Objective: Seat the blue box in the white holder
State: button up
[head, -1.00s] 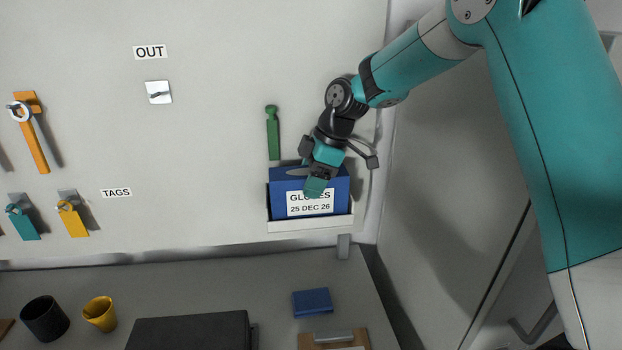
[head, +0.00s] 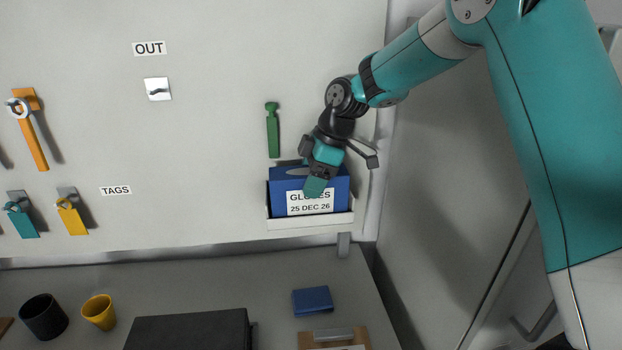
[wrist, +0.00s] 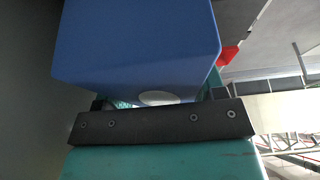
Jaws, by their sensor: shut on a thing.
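The blue box (head: 281,205) carries a white label with "GLOVES" and "25 DEC 26", partly hidden by my gripper. It sits upright within the white holder (head: 290,225) on the wall panel, with the holder's front lip below the label. My gripper (head: 316,186) is shut on the box at its upper front. In the wrist view the blue box (wrist: 135,45) fills the space beyond my gripper (wrist: 160,100). Whether the box touches the holder's floor cannot be told.
A green tool (head: 272,130) hangs just above the holder. The grey wall (head: 440,180) stands close on the right. Below, the bench holds a small blue block (head: 312,301), a dark case (head: 190,332), a yellow cup (head: 99,312) and a black cup (head: 44,318).

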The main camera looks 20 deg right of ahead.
jog(key=o, duration=1.2)
jog(key=p+v, duration=1.1)
jog(key=v, duration=0.7)
jog(key=s+a+f+m+b, duration=0.3)
jog(key=s+a+f+b, duration=0.1)
jog(key=s, duration=0.6)
jog(key=s+a+f+m+b, duration=0.3)
jog(key=s+a+f+b, duration=0.1)
jog(key=s, duration=0.6)
jog(key=s+a+f+m+g+b, duration=0.1)
jog(key=s+a+f+b, duration=0.3)
jog(key=s, duration=0.6)
jog(key=shift+s+f+m+b, duration=0.25)
jog(key=shift+f+m+b, duration=0.75)
jog(key=shift+b, duration=0.55)
